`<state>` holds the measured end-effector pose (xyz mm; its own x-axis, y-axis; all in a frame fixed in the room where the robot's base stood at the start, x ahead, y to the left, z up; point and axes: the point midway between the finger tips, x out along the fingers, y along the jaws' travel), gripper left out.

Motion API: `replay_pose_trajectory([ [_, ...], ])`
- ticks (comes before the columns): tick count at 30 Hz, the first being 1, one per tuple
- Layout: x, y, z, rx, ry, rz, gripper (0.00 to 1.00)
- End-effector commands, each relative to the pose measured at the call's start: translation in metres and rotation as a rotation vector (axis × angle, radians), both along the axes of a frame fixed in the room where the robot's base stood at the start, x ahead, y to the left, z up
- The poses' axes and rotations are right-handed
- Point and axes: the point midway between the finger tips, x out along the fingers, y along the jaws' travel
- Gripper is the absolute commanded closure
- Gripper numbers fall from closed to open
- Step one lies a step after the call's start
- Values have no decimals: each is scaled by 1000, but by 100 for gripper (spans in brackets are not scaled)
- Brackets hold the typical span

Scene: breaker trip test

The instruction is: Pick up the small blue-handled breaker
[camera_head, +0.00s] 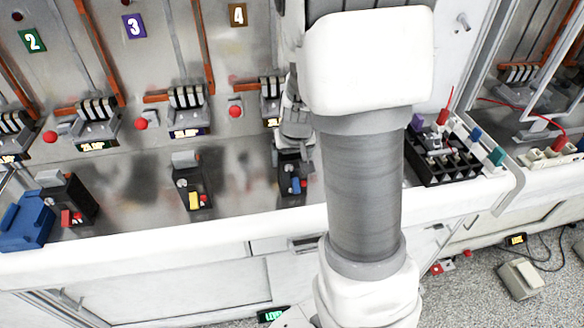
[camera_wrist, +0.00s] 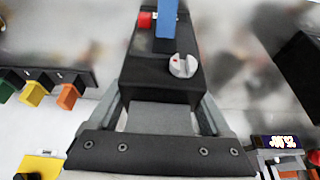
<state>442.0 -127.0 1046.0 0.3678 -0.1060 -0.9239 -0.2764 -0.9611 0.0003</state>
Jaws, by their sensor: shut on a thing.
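The small blue-handled breaker (camera_head: 290,172) is a narrow black block with a blue lever, near the bench's front edge in the head view. In the wrist view the breaker (camera_wrist: 160,77) fills the space between my fingers, with its blue lever, a red part and a grey round knob at the far end. In the head view my gripper (camera_head: 293,140) is at the breaker's back end, partly hidden by my arm. I cannot tell whether the breaker touches the bench.
A yellow-handled breaker (camera_head: 191,182) and a red-handled breaker (camera_head: 66,200) stand to the left, beside a blue block (camera_head: 27,220). A black rack (camera_head: 445,160) with coloured pieces is at the right. Red knobs and grey switch units line the panel behind. Bare metal separates the breakers.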

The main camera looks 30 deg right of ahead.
Motion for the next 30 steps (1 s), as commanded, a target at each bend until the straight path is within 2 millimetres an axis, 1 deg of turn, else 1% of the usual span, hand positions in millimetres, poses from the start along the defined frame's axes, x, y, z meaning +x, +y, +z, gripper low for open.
replay_pose_trajectory([
  [14,1,0,4,-1,-3,0,100],
  [17,1,0,11,-2,-5,1,100],
  [19,2,0,19,-2,-6,2,100],
  [23,2,0,42,-1,-8,3,100],
  [24,-1,-1,48,-1,-7,0,100],
  [25,-6,-4,48,-1,-5,-2,100],
  [30,-31,-18,64,-1,-8,-4,100],
])
